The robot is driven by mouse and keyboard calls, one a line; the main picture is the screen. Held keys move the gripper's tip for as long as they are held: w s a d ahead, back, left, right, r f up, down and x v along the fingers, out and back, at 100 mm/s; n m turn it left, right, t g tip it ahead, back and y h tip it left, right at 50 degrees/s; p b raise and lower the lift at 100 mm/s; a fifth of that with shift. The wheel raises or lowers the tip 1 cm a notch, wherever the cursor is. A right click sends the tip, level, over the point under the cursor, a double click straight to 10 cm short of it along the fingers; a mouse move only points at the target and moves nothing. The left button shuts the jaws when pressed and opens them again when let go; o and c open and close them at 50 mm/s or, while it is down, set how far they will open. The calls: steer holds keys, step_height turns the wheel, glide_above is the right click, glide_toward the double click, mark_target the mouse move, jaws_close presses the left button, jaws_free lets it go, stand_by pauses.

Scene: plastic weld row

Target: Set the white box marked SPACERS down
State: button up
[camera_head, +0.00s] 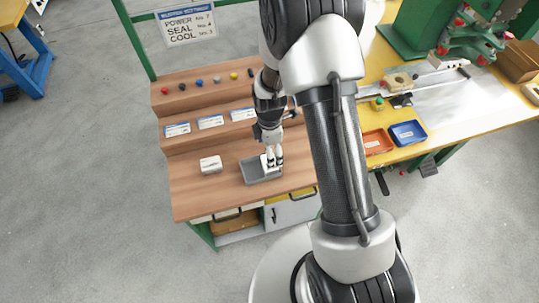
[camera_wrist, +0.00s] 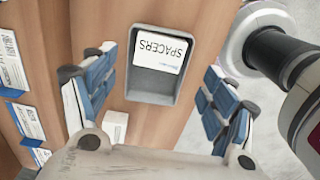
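The white box marked SPACERS (camera_wrist: 160,50) lies label up in the grey tray (camera_wrist: 150,96), at the tray's upper end in the wrist view. The tray (camera_head: 251,177) stands on the wooden bench in the head view. My gripper (camera_wrist: 160,65) is open, with its blue-padded fingers spread wide on both sides of the tray and clear of the box. In the head view my gripper (camera_head: 272,162) is over the right part of the tray and hides much of the box.
Another white box (camera_head: 210,164) sits on the bench left of the tray. Label cards (camera_head: 210,122) and small coloured knobs (camera_head: 199,82) line the steps behind. Orange (camera_head: 376,141) and blue (camera_head: 408,133) trays stand on the yellow table at right. The bench's front left is bare.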

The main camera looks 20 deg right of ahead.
steer(key=s+r+m+t+p, duration=0.1)
steer(key=s+r+m, duration=0.25)
steer(key=r, duration=0.85)
steer(key=s+r+m+t, duration=0.15)
steer(key=r+m, duration=0.25)
steer(key=r, duration=0.8)
steer(key=s+r+m+t, duration=0.1)
steer(key=s+r+m, duration=0.4)
steer(key=s, duration=0.3)
steer(key=s+r+m+t, duration=0.1)
steer(key=s+r+m, duration=0.4)
steer(key=s, duration=0.3)
steer(key=shift+s+r, duration=0.2)
steer(key=shift+m, duration=0.25)
